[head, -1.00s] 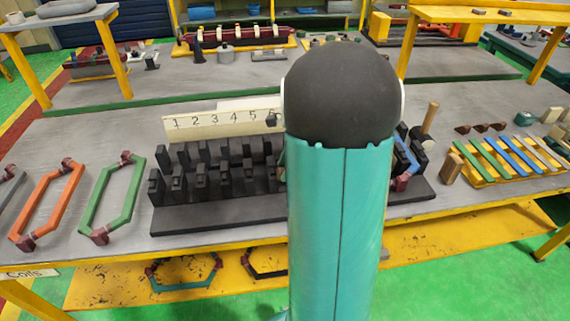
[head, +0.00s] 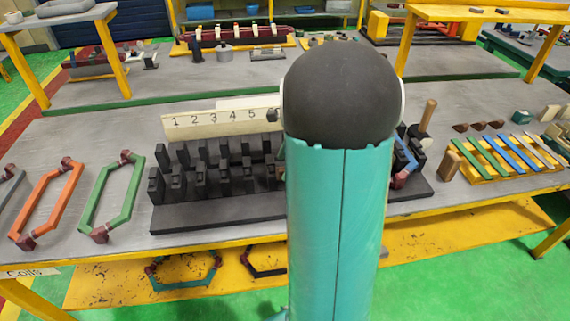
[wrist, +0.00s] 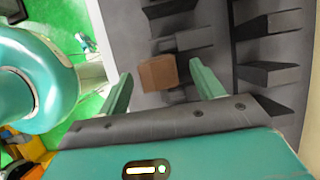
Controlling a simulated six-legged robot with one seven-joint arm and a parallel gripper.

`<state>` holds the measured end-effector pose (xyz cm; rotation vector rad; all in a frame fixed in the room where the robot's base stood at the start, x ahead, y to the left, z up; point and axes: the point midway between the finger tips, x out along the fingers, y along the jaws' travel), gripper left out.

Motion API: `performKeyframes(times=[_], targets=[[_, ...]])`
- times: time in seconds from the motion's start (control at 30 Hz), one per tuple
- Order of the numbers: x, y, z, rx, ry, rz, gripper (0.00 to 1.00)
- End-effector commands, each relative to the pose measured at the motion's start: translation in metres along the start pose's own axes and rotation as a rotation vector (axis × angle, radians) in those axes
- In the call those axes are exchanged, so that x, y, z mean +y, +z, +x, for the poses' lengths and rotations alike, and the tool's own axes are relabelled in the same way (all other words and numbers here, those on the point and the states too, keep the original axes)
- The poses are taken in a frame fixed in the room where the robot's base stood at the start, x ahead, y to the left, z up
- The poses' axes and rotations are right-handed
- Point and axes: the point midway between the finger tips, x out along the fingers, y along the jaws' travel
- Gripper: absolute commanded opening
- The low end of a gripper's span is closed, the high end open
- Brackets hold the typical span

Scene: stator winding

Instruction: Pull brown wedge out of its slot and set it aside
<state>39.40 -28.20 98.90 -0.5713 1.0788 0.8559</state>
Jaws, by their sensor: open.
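In the wrist view, the brown wedge (wrist: 158,72) shows as a small block end, standing out from the dark slotted stator block (wrist: 182,38). My gripper (wrist: 161,69) is open, with one green finger on each side of the wedge. Gaps show between the wedge and both fingers. The wedge's inner end is not clear to see. In the head view, the dark stator block (head: 225,215) stands on the bench with rows of teeth, and my arm hides its middle and my gripper.
A number board (head: 220,122) stands behind the block. An orange coil (head: 47,200) and a green coil (head: 110,200) lie at left. A yellow rack with colored strips (head: 505,157), a mallet (head: 425,120) and small wood blocks are at right. Bare bench top lies between the green coil and the block.

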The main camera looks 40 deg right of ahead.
Motion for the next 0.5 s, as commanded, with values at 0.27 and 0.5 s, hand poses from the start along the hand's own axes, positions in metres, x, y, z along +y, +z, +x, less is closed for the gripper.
performKeyframes(times=[0.27,0.5], targets=[[0.0,0.0,-0.058,0.001,-0.006,0.0,0.66],[0.0,0.0,-0.107,0.002,-0.004,0.0,0.66]])
